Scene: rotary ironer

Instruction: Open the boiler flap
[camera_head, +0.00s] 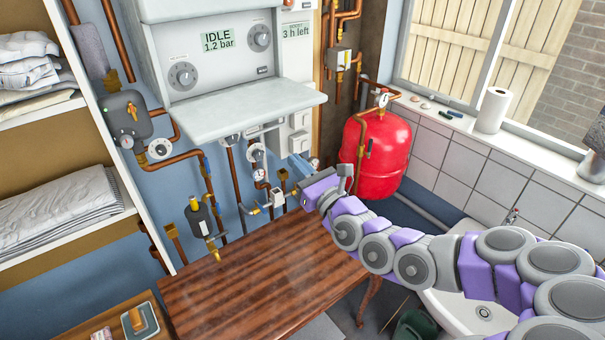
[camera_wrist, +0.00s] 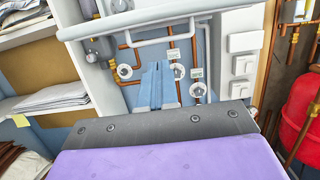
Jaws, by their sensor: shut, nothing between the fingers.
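The boiler (camera_head: 210,50) is a white wall unit with an "IDLE 1.2 bar" display and round dials. Its white flap (camera_head: 250,108) juts out from the boiler's lower front, roughly level, and the display and dials above it are uncovered. In the wrist view a pale edge that looks like the flap (camera_wrist: 150,38) crosses the top. My gripper (camera_head: 300,166) is below and in front of the flap's right part, apart from it. Its blue fingers (camera_wrist: 156,86) are shut together with nothing between them.
Copper pipes with gauges (camera_head: 258,153) and valves hang below the boiler. A red tank (camera_head: 378,158) stands to the right. A brown wooden table (camera_head: 250,290) lies below. Shelves with folded linen (camera_head: 60,210) are at left. A sink (camera_head: 480,310) is at lower right.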

